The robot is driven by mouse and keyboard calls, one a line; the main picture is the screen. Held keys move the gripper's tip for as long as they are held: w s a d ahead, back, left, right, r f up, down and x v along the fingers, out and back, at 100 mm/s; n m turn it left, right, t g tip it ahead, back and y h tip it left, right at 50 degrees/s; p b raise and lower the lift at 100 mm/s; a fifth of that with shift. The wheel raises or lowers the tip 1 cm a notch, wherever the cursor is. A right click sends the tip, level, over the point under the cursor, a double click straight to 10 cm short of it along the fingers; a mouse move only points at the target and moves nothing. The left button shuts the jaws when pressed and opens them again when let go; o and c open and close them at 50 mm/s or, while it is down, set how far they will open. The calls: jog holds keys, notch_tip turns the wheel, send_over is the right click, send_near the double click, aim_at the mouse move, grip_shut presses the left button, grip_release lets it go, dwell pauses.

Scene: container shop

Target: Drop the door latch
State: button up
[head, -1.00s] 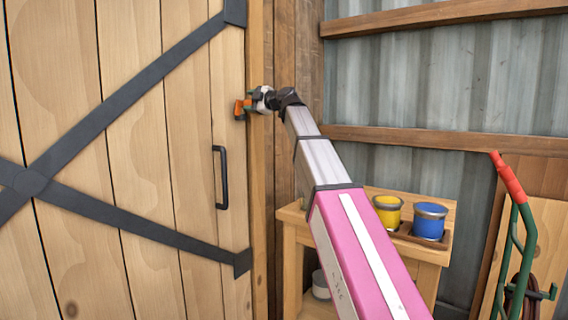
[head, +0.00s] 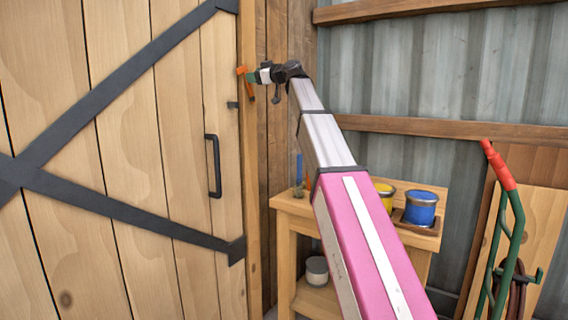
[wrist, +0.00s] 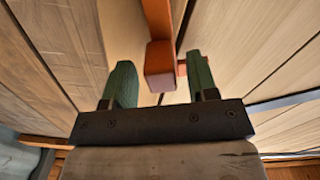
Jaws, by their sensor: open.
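The wooden door (head: 110,160) stands at the left with a black handle (head: 214,165). The orange-red latch (head: 249,88) is at the door's right edge by the frame, above a small dark bracket (head: 232,104). My gripper (head: 254,76) is at the latch, with green fingers. In the wrist view my gripper (wrist: 160,82) is open, one finger each side of the latch bar (wrist: 160,62), with gaps at both sides. The bar's blunt end points toward the palm. Contact cannot be told; the latch's pivot is hard to make out.
A wooden bench (head: 285,204) with a yellow can (head: 386,199) and a blue can (head: 421,208) stands right of the door, partly behind my arm. A green hand truck (head: 514,235) with red grips leans at the far right. A horizontal wooden rail (head: 450,130) crosses the metal wall.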

jog(key=v, duration=1)
notch_tip(320, 180, down, 33)
jog(key=w+d+m+g+h, duration=0.1)
jog(key=d+m+g+h, duration=0.1)
jog(key=m+h, duration=0.3)
jog(key=shift+w+d+f+m+g, duration=0.2)
jog(key=shift+w+d+m+g, duration=0.1)
jog(key=shift+w+d+m, duration=0.1)
